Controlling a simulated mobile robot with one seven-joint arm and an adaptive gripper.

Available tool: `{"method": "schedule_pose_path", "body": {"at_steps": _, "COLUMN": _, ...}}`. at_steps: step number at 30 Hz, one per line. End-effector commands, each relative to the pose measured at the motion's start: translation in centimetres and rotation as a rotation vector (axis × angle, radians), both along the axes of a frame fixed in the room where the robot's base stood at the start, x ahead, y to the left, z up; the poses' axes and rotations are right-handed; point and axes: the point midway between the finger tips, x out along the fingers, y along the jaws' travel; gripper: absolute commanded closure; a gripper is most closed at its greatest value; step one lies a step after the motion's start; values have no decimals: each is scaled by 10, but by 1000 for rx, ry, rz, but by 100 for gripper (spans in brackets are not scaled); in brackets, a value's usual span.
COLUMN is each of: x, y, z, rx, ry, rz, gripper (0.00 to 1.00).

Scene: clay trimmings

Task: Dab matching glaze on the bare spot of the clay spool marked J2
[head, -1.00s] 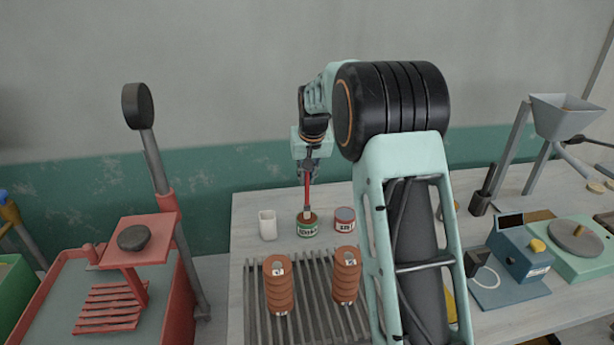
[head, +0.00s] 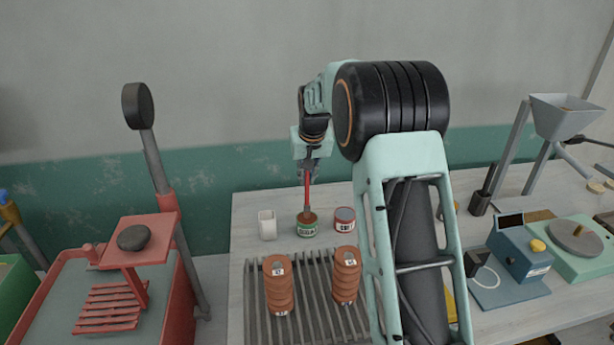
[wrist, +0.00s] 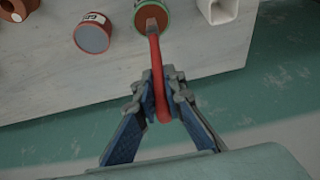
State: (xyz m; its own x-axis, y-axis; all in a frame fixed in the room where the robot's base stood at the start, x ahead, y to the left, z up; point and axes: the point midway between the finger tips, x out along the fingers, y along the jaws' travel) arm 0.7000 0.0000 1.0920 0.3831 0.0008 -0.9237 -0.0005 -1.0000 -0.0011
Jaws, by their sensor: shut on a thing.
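My gripper (head: 310,178) is shut on a red-handled brush (head: 307,195), which points down. In the wrist view the brush (wrist: 157,65) reaches to the green-labelled glaze can (wrist: 139,8). Its bristle end is at the brown surface inside this can (head: 307,231); how deep it sits I cannot tell. A can with a red label (head: 344,219) stands just to the right. Two ribbed, red-brown clay spools, a left one (head: 279,292) and a right one (head: 346,280), stand on a slatted rack. Each has a small label on top, too small to read. No bare spot is clearly visible.
A white square cup (head: 267,226) stands left of the green can. A red press (head: 135,255) stands at the left. A blue device (head: 520,252) and a green scale-like unit (head: 588,252) are at the right.

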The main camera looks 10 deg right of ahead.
Motion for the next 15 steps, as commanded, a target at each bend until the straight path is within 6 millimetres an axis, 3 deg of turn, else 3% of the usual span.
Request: {"method": "schedule_pose_path", "body": {"at_steps": 15, "x": 0, "y": 0, "z": 42, "rx": 0, "ry": -1, "rz": 0, "gripper": 100}}
